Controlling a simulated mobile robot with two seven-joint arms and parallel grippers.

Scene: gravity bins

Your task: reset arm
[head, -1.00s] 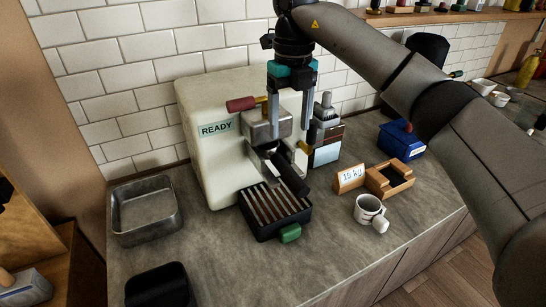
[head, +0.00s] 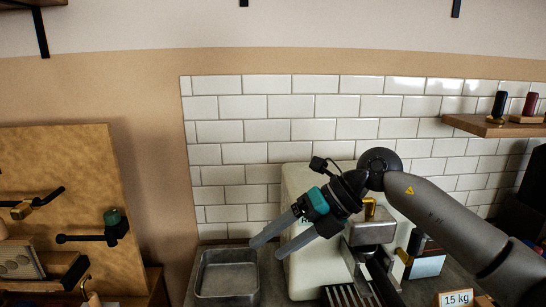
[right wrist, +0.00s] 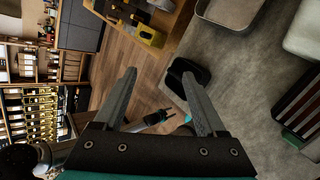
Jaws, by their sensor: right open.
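My right gripper (head: 266,249) shows in the head view, in front of the white machine's left side and near the metal tray (head: 228,277). Its two long grey fingers are apart, pointing down and left, with nothing between them. In the right wrist view the same gripper (right wrist: 158,75) is open and empty above the floor and the counter's edge.
The white machine (head: 298,190) stands against the tiled wall, partly hidden by my right arm. A "15 kg" sign (head: 456,298) is at the bottom right. A dark rounded object (right wrist: 190,78) lies on the counter (right wrist: 235,75). A wooden tool board (head: 70,170) stands at the left.

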